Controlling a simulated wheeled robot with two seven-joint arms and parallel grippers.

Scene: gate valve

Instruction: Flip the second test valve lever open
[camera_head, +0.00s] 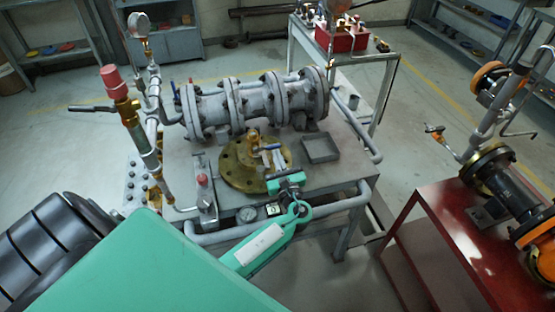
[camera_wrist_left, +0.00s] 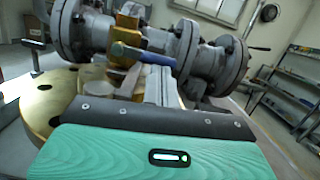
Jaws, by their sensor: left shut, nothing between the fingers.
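A small lever with a blue grip (camera_head: 269,147) lies over the round brass flange (camera_head: 238,178) on the workbench. It also shows in the left wrist view (camera_wrist_left: 142,54), running beside a brass block (camera_wrist_left: 128,32). My left gripper (camera_head: 272,157) reaches over the flange from the front. In the left wrist view its pale fingers (camera_wrist_left: 158,84) are together and empty, just in front of the blue grip. I cannot tell whether the fingertips touch it. No label shows which lever is the second test valve. My right gripper is in neither view.
A grey flanged valve body (camera_head: 255,103) lies behind the flange. A shallow grey tray (camera_head: 320,149) sits to its right. A pipe stand with a dark lever (camera_head: 92,108) and gauge (camera_head: 138,25) rises at the left. A red bench (camera_head: 440,225) stands apart at the right.

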